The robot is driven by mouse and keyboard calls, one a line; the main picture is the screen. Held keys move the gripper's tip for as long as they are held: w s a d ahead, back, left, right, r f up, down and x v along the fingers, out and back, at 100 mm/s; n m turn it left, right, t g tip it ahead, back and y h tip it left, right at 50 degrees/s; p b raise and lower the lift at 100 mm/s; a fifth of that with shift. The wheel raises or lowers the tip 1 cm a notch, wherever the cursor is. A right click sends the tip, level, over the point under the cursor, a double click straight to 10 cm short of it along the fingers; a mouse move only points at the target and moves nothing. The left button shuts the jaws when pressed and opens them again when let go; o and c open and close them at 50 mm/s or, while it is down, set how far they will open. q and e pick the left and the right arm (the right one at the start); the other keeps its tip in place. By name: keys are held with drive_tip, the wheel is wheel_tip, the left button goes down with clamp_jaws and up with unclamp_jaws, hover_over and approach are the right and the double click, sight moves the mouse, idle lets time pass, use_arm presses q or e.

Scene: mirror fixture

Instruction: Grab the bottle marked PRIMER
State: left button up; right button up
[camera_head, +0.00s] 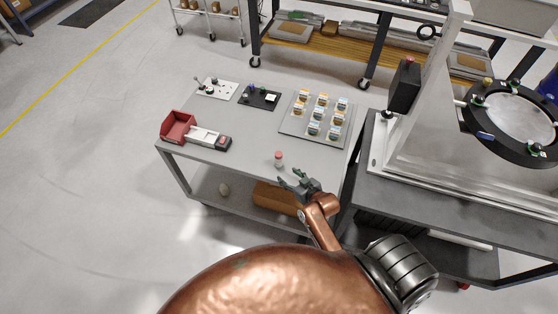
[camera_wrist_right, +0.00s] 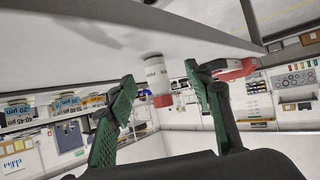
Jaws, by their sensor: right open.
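A small white bottle with a red cap (camera_head: 278,159) stands upright near the front edge of the grey table (camera_head: 235,162). Its label is too small to read in the head view. My right gripper (camera_head: 291,181) is just in front of the bottle, at the table's front edge, open and empty. In the right wrist view, which is turned upside down, the bottle (camera_wrist_right: 156,76) appears between the two green fingers of the gripper (camera_wrist_right: 162,88), apparently beyond their tips. I cannot tell whether either finger touches it. My left gripper is not in view.
A grey tray with several small boxed items (camera_head: 317,117) is at the back right. A mirror fixture (camera_head: 512,114) stands on the bench to the right. The table around the bottle is clear.

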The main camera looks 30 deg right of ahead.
sight(281, 162)
drive_tip(key=w, duration=0.1)
drive_tip(key=w+t, duration=0.1)
drive_tip(key=w+d, duration=0.1)
drive_tip(key=shift+w+r, duration=0.25)
drive_tip(key=shift+w, duration=0.05)
drive_tip(key=x, duration=0.7)
drive_tip(key=shift+w+d+r, duration=0.1)
drive_tip(key=shift+w+r, duration=0.15)
drive_tip(key=shift+r, duration=0.05)
drive_tip(key=shift+c, duration=0.4)
clamp_jaws()
drive_tip(key=shift+r, duration=0.1)
